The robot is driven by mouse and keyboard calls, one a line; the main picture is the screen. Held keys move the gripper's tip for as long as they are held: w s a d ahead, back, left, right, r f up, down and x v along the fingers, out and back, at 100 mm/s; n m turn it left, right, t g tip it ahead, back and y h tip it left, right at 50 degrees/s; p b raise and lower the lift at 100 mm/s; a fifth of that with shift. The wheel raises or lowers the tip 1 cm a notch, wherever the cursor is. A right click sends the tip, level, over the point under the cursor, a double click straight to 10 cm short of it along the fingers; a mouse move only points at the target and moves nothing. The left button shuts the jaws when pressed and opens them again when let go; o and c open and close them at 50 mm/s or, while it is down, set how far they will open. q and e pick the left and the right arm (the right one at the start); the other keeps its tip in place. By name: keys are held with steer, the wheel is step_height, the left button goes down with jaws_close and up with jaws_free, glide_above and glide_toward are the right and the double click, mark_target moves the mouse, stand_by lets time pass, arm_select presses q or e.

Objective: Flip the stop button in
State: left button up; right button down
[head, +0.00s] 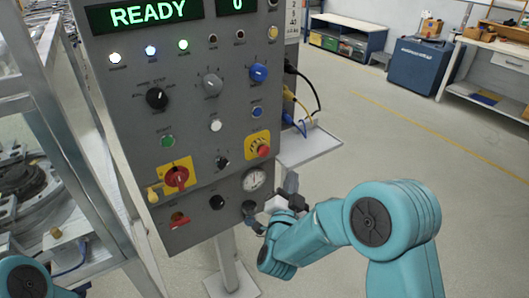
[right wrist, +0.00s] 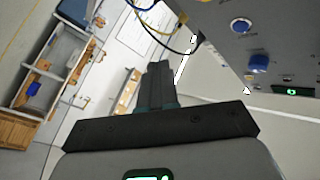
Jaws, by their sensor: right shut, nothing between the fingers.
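The stop button (head: 263,150) is a red round button on a yellow plate, at the right side of the grey control panel (head: 195,125) in the head view. My right gripper (head: 291,184) is just right of the panel's lower edge, below and to the right of the stop button, apart from it. Its fingers are together and empty; they also show in the right wrist view (right wrist: 159,82), pointing past the panel's side. The stop button cannot be made out in the right wrist view. My left gripper is not in view.
A red rotary switch (head: 177,178) on yellow, a gauge (head: 254,180) and several knobs crowd the panel. A small shelf (head: 308,148) with cables (head: 302,103) juts out at the panel's right. A metal frame (head: 75,150) stands left.

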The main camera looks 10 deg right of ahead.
mark_target(264, 152)
steer(key=shift+s, duration=0.1)
steer(key=w+a, duration=0.3)
steer(key=w, duration=0.5)
steer(key=shift+w+p, duration=0.2)
steer(key=shift+p, duration=0.1)
stand_by(2.0)
steer(key=shift+w+a+b, duration=0.1)
steer(key=shift+w+b, duration=0.35)
steer(key=shift+b, duration=0.1)
